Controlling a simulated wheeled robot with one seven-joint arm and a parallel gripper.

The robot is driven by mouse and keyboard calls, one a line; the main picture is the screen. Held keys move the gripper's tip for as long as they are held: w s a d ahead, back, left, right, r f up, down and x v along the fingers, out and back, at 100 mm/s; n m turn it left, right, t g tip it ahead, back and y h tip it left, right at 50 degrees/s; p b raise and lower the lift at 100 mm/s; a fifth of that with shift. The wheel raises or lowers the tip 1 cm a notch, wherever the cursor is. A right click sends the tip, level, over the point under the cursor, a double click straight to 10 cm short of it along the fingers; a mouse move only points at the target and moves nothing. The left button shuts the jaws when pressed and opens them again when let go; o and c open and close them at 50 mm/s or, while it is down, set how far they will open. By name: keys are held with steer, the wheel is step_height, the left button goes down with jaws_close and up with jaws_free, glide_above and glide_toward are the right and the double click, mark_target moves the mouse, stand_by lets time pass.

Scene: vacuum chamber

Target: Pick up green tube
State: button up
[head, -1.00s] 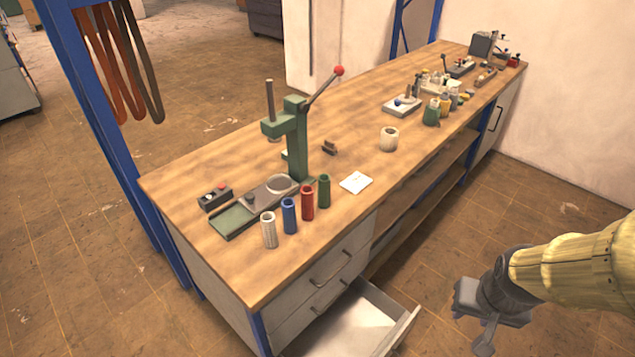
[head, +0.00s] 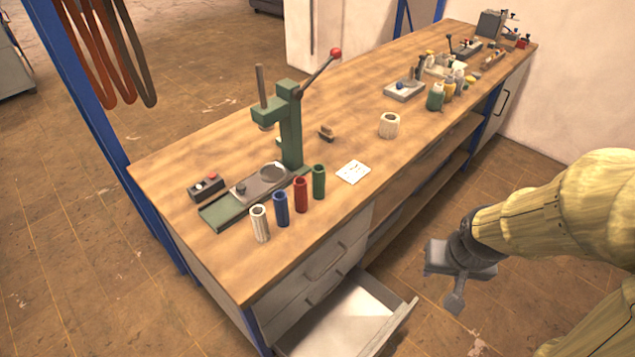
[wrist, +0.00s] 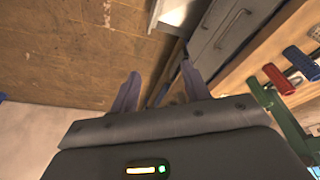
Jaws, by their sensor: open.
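The green tube (head: 319,181) stands upright on the workbench, at the right end of a row of tubes beside the green press.
The red tube (head: 300,194), blue tube (head: 281,208) and white tube (head: 260,223) stand close to the green one. The press (head: 290,130) rises behind. An open drawer (head: 345,318) juts out below the bench. A white card (head: 353,172) lies to the right.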

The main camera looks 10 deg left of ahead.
steer(key=w+a+f+n+t+y+b, duration=0.1)
steer(key=w+a+f+n+t+b, duration=0.15)
steer(key=w+a+f, duration=0.35)
steer(key=w+a+f+n+t+y+b, duration=0.1)
steer(key=w+a+t+y+b, duration=0.1)
steer(key=w+a+t, duration=0.45)
steer(key=w+a+f+n+t+y+b, duration=0.1)
steer(key=a+t+y, duration=0.1)
steer(key=a, duration=0.3)
steer(key=w+a+f+n+t+y+b, duration=0.1)
steer(key=w+a+f+y+b, duration=0.1)
steer(key=a, duration=0.3)
steer(key=shift+a+t+y, duration=0.25)
steer(key=shift+t+y, duration=0.15)
steer(key=shift+y, duration=0.5)
steer(key=p, duration=0.3)
glide_toward(321, 176)
steer(key=x, duration=0.5)
steer(key=shift+w+a, duration=0.1)
steer(key=shift+r, duration=0.1)
